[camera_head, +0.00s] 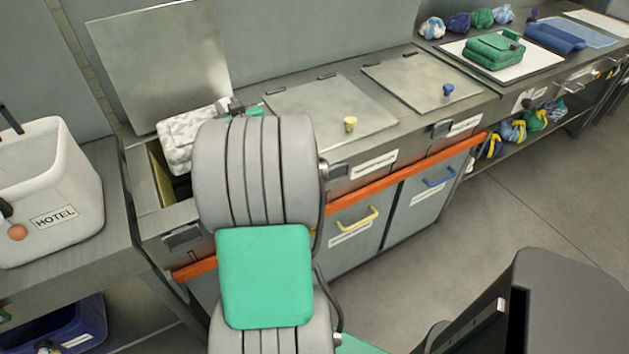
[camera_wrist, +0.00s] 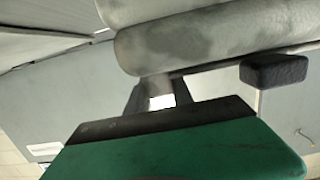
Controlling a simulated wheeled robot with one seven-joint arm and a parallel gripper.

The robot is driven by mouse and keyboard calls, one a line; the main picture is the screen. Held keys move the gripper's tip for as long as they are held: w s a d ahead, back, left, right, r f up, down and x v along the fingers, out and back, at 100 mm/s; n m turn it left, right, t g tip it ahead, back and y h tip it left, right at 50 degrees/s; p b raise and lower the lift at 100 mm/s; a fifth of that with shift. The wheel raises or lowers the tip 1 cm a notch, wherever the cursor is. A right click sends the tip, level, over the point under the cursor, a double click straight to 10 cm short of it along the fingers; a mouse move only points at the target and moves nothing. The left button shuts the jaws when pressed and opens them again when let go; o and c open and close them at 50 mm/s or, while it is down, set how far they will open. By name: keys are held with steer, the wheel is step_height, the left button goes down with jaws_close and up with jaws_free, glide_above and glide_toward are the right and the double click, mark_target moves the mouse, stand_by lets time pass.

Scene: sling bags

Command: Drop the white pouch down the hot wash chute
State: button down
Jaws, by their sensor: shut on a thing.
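The white pouch (camera_head: 188,138), mottled with grey, is at the left end of the counter, over the open chute hatch (camera_head: 155,182). The hatch's metal lid (camera_head: 160,62) stands raised behind it. My gripper (camera_head: 235,108) is shut on the pouch's right end; my arm hides much of the grip. In the wrist view the pouch (camera_wrist: 215,45) fills the top, just beyond my gripper's fingers (camera_wrist: 160,92). A dark block (camera_wrist: 275,72) hangs by its underside. The open chute's front label is hidden, so I cannot read which wash it is.
Two shut lids lie to the right, one with a yellow knob (camera_head: 350,124), one with a blue knob (camera_head: 448,89). An orange rail (camera_head: 410,167) runs along the front. A HOTEL bin (camera_head: 50,190) stands left. A green bag (camera_head: 494,50) lies on a tray further right.

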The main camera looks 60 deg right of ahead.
step_height(320, 180, down, 4)
steer(key=shift+r+b, duration=0.2)
steer(key=shift+b, duration=0.35)
steer(key=c, duration=1)
jaws_free()
steer(key=shift+c, duration=0.2)
steer(key=shift+f, duration=0.1)
steer(key=v, duration=0.8)
steer(key=shift+b, duration=0.4)
steer(key=shift+w, duration=0.1)
